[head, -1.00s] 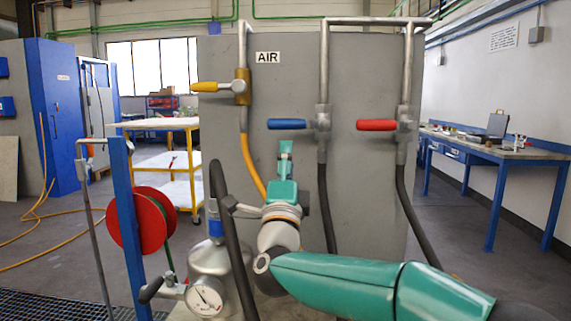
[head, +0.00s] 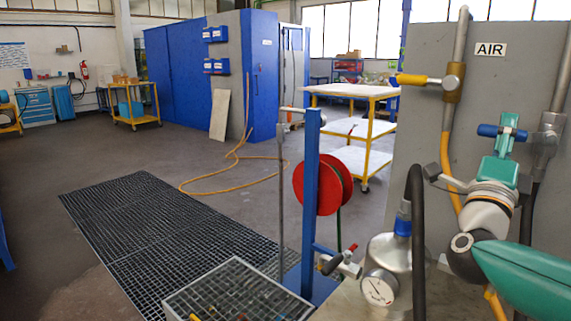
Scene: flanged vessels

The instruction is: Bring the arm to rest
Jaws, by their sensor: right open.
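My right arm comes in from the lower right, teal with a grey wrist. Its gripper (head: 505,128) points up in front of the grey panel and is open. In the picture it overlaps the blue valve handle (head: 487,130); I cannot tell whether it touches it or how far apart they are in depth. My left arm and gripper are not in view.
The grey panel (head: 420,140) bears an AIR label and a yellow handle (head: 411,80). A vessel with a gauge (head: 379,288), a dark hose, a blue post (head: 309,200) and a red reel (head: 328,180) stand left of my arm. Open floor with grating (head: 150,240) lies further left.

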